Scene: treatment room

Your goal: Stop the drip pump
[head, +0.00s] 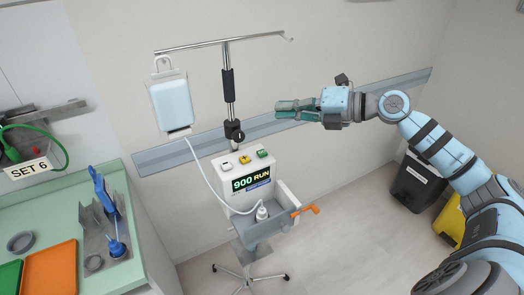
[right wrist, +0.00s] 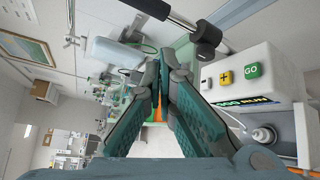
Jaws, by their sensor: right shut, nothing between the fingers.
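The drip pump (head: 225,190) stands on a wheeled pole. Its display (head: 251,178) reads "900 RUN". On its top are a white button (head: 227,165), a yellow button (head: 244,159) and a green button (head: 262,153). In the right wrist view the pump (right wrist: 265,62) is at the right, with the white button (right wrist: 206,84), the yellow plus button (right wrist: 225,77) and the green "GO" button (right wrist: 251,70). My right gripper (head: 280,108) is shut and empty, above and to the right of the pump, apart from it. Its fingertips (right wrist: 161,62) meet in the right wrist view. My left gripper is out of view.
A drip bag (head: 170,105) hangs from the pole's crossbar (head: 210,43), and its tube runs to the pump. An orange lever (head: 305,210) sticks out at the pump's right. A green counter (head: 75,205) with trays is at the left. Bins (head: 415,185) stand at the right wall.

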